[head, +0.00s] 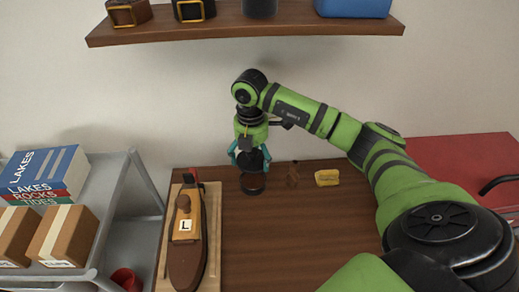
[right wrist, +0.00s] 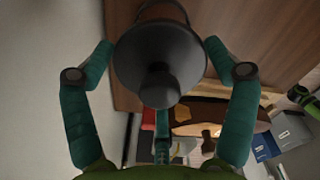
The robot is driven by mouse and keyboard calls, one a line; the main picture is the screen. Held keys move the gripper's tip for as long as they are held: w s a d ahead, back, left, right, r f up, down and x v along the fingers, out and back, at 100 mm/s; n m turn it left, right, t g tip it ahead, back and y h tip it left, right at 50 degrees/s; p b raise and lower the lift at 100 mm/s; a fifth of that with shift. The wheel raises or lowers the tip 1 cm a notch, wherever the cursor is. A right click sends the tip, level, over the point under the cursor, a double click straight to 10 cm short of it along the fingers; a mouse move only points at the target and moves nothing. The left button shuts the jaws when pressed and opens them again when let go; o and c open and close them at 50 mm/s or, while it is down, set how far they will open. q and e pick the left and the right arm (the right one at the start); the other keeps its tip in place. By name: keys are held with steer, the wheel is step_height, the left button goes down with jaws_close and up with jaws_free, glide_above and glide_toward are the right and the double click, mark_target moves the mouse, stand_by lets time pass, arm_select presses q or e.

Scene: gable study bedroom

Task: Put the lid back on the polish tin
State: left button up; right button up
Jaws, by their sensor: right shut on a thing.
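My right gripper (head: 251,156) reaches down at the back of the wooden desk, its teal fingers around a dark, knobbed piece that looks like the lid (head: 252,163). In the right wrist view the lid (right wrist: 160,62) shows as a dark disc with a round knob towards the camera, between the fingers. A dark round form below it on the desk, which looks like the polish tin (head: 253,184), is largely hidden. I cannot tell whether lid and tin touch. My left gripper is not in view.
A model boat (head: 187,255) marked L lies on a board left of the tin. A small brown item (head: 292,175) and a yellow sponge-like block (head: 327,178) sit to the right. A wall shelf (head: 240,28) hangs above. A red case (head: 455,165) stands far right. The desk's front middle is clear.

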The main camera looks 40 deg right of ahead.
steer(key=shift+s+a+f+b, duration=0.15)
steer(key=shift+s+f+b, duration=0.05)
steer(key=shift+f+b, duration=0.5)
steer(key=shift+f, duration=0.05)
step_height(320, 180, down, 3)
steer(key=b, duration=0.2)
steer(key=shift+f+b, duration=0.15)
steer(key=shift+b, duration=0.15)
steer(key=shift+f+b, duration=0.35)
steer(key=shift+f, duration=0.35)
arm_select(q)
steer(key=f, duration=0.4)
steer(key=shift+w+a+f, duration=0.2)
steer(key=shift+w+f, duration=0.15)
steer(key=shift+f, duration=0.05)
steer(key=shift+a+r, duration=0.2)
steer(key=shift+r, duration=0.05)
steer(key=shift+p, duration=0.3)
arm_select(e)
steer(key=shift+f, duration=0.1)
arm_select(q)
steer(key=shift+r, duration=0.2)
